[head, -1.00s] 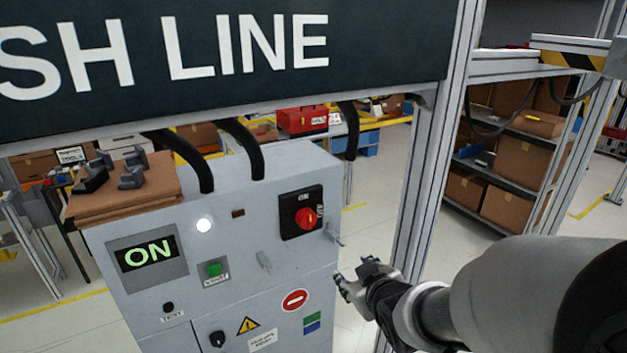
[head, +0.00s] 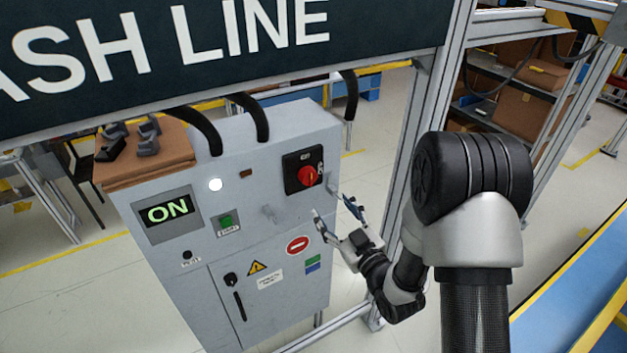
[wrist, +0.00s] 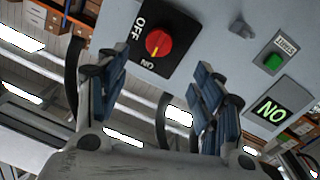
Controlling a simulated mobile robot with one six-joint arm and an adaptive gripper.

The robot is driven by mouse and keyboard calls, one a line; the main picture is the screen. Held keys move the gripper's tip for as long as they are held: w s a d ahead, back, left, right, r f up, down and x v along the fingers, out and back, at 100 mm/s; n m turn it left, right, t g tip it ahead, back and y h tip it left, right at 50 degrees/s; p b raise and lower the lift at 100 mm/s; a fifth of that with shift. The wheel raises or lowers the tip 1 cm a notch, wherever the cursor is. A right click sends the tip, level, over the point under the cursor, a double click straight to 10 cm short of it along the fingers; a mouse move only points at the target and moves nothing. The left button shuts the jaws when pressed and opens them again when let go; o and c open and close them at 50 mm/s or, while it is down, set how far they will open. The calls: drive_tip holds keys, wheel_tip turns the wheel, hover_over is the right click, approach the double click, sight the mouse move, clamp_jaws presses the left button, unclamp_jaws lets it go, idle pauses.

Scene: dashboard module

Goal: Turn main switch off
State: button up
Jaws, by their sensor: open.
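The main switch is a red rotary knob (head: 307,176) on a black plate (head: 291,183) at the upper right of the grey cabinet front. In the wrist view the knob (wrist: 159,43) shows upside down, with OFF and ON lettering on its plate, and its yellow mark points to the ON side. The cabinet display (head: 168,209) reads ON in green. My gripper (head: 335,212) is open and empty, in front of the cabinet, a little below and right of the knob and apart from it. In the wrist view the knob lies between and beyond the two blue-padded fingers.
A green button (head: 226,222) and a lower key switch (head: 231,280) are on the cabinet front. A metal frame post (head: 425,110) stands to the right, and cables enter the cabinet top.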

sight(310, 179)
drive_tip(key=x, duration=1.3)
drive_tip(key=shift+p, duration=0.3)
drive_tip(key=shift+c, duration=0.3)
drive_tip(key=c, duration=1)
